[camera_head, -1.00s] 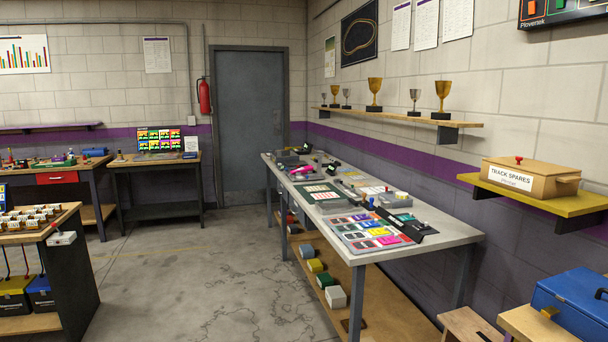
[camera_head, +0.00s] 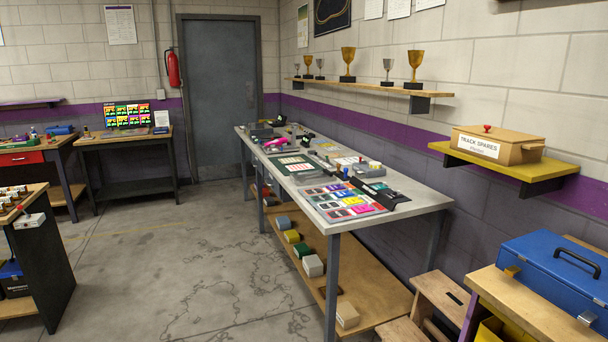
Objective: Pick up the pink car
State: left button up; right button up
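A small bright pink object (camera_head: 274,143) lies near the far left end of the long grey table (camera_head: 405,190). It may be the pink car, but it is too small to tell. A pink patch (camera_head: 360,209) also shows on the colourful printed mat (camera_head: 325,203) at the table's near end; it looks flat. Neither of my grippers is in view.
Bare concrete floor (camera_head: 180,260) lies left of the long table. Wooden stools (camera_head: 440,300) and a bench with a blue toolbox (camera_head: 555,275) stand at the near right. A dark-sided cabinet (camera_head: 45,255) stands at the left. Several boxes sit on the table's lower shelf (camera_head: 370,285).

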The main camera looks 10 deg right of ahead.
aim_at(276, 142)
jog(key=i+j+u, duration=0.1)
jog(key=i+u, duration=0.4)
jog(key=i, duration=4.9)
jog(key=i+z, duration=0.1)
jog(key=i, duration=0.6)
jog(key=i+z, duration=0.1)
jog(key=i, duration=0.6)
jog(key=i+j+z, duration=0.1)
jog(key=i, duration=0.6)
jog(key=i+z, duration=0.35)
jog(key=z, duration=0.15)
jog(key=i+j+z, duration=0.25)
jog(key=z, duration=0.25)
jog(key=i+j+z, duration=0.6)
jog(key=z, duration=0.35)
jog(key=k+j, duration=0.05)
jog(key=j, duration=0.05)
